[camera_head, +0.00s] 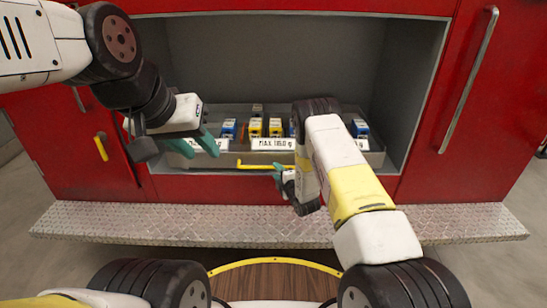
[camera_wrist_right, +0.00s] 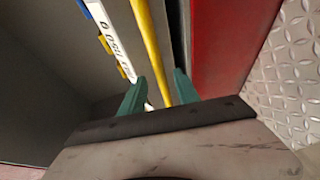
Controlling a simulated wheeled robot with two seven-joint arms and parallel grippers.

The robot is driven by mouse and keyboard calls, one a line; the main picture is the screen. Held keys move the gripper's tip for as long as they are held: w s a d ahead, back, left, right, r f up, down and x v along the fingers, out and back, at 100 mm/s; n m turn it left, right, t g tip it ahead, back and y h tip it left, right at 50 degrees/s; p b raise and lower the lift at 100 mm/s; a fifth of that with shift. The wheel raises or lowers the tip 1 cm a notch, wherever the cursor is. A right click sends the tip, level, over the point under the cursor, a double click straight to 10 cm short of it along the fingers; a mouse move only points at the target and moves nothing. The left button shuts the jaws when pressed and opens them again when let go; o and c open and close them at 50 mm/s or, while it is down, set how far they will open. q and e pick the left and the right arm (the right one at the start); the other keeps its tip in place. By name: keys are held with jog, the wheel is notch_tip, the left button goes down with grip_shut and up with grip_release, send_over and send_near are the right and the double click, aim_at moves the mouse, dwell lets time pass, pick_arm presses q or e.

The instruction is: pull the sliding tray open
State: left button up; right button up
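The sliding tray (camera_head: 228,160) sits in the grey compartment of a red vehicle and holds several small blue and yellow boxes. Its front carries white "MAX 1160 g" labels and a yellow bar handle (camera_head: 255,166). My right gripper (camera_head: 279,173) is at the handle's right part, partly hidden by my arm. In the right wrist view, its teal fingers (camera_wrist_right: 160,80) are apart, with the yellow handle (camera_wrist_right: 151,45) running between them; contact cannot be told. My left gripper (camera_head: 197,146) is open and empty, in front of the tray's left end.
A diamond-plate step (camera_head: 130,224) runs below the compartment. Open space lies above the tray.

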jog(key=x, duration=0.5)
grip_shut()
jog(key=shift+f, duration=0.1)
dwell(1.3)
